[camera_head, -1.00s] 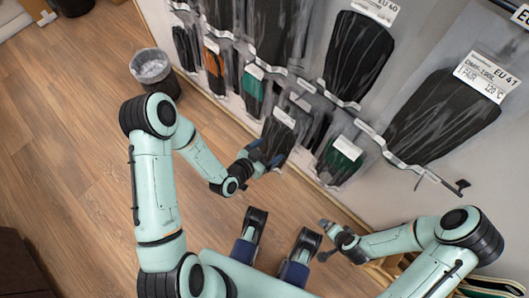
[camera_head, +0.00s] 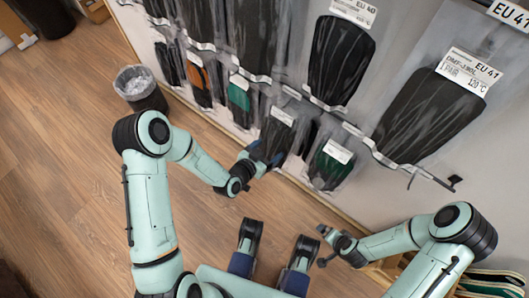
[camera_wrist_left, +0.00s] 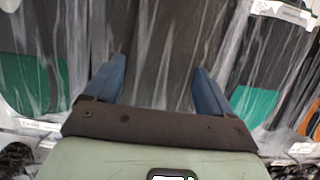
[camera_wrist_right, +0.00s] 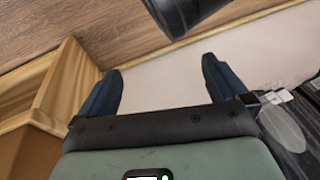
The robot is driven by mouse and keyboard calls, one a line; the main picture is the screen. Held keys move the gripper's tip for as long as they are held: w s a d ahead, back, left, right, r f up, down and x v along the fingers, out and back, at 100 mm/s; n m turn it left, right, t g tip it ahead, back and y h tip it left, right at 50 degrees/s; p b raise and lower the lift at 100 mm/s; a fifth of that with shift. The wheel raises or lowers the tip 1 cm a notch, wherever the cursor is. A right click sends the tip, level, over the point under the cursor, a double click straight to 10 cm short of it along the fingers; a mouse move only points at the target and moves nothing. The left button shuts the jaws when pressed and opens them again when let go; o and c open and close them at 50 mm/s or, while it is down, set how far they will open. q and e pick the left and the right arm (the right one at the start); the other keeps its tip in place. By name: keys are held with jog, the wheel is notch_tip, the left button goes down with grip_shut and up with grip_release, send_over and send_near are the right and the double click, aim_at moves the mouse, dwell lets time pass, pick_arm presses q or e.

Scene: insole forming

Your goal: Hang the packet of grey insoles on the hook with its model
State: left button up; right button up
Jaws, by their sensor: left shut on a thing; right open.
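In the left wrist view the grey packet (camera_wrist_left: 155,65) fills the space between the blue fingers. Its top lies close to the row of hooks, and I cannot tell whether it touches one. A long hook (camera_head: 432,177) with a dark tip sticks out under the EU 41 packet at the right. My right gripper (camera_head: 322,246) is open and empty, low in front of the wall.
Green packets (camera_head: 332,168) hang on both sides of the held one, with an orange packet (camera_head: 200,86) further left. Big dark EU 40 (camera_head: 338,58) and EU 41 (camera_head: 425,118) packets hang above. A waste bin (camera_head: 145,95) stands at the left; the wooden floor around it is clear.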

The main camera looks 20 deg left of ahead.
pick_arm(q)
jog(key=shift+w+d+f+b, duration=0.2)
jog(key=shift+w+f+b, duration=0.25)
jog(key=shift+w, duration=0.1)
pick_arm(e)
jog(key=shift+s+d+f+g, duration=0.15)
jog(key=shift+s+f+g, duration=0.15)
jog(key=shift+s+f, duration=0.75)
pick_arm(q)
jog(key=shift+f, duration=0.1)
pick_arm(e)
jog(key=shift+f, duration=0.1)
pick_arm(q)
jog(key=o, duration=0.9)
pick_arm(e)
jog(key=shift+s, duration=0.1)
